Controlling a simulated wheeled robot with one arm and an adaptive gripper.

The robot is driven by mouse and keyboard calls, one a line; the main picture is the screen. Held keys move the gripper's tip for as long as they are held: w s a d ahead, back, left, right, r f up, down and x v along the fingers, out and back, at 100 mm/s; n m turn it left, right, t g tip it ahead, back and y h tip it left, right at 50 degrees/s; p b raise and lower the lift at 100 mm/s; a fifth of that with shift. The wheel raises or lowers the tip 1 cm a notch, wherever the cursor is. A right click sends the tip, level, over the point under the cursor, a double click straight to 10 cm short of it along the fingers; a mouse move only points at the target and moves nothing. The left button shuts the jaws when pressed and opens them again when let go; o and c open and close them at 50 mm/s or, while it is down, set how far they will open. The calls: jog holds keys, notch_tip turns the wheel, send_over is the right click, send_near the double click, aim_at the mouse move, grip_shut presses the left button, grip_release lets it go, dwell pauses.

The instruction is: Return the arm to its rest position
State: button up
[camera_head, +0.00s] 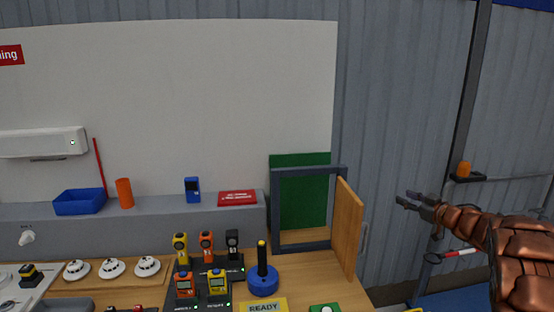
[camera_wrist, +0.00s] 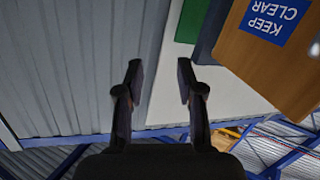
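My gripper (camera_head: 408,199) is at the right of the head view, at the end of my copper-coloured arm. It is held in the air to the right of a small open door. In the wrist view my gripper (camera_wrist: 160,82) shows two dark fingers spread apart with nothing between them. Beyond the fingers are a grey corrugated wall and a pale panel. The fingers touch nothing that I can see.
A wooden door (camera_head: 346,228) stands open from a dark frame (camera_head: 309,170) near my gripper; its "KEEP CLEAR" label (camera_wrist: 272,18) shows in the wrist view. Handheld devices stand in a charging rack (camera_head: 236,266). A blue-based post (camera_head: 263,284) stands beside it. A railing with an orange lamp (camera_head: 463,169) is at right.

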jog(key=s+d+r+m+g+h, duration=0.1)
jog(key=s+d+r+m+h, duration=0.4)
jog(key=r+h, duration=0.4)
jog(key=s+a+f+m+g+h, duration=0.3)
jog(key=s, duration=0.5)
jog(key=s+a+f+g+y, duration=0.2)
jog(key=s+a+f+g, duration=0.2)
jog(key=s+a, duration=0.4)
jog(key=s+a+f+g+y, duration=0.1)
jog(key=s+a+f+g, duration=0.3)
jog(key=s, duration=1.9)
jog(key=s+a+f+g+y, duration=0.2)
jog(key=s+a+f+g, duration=0.3)
jog(key=s+a, duration=0.9)
jog(key=shift+s+a+f+n+y, duration=0.15)
jog(key=shift+s+f+n+y, duration=0.2)
jog(key=shift+s, duration=0.9)
jog(key=shift+a, duration=0.1)
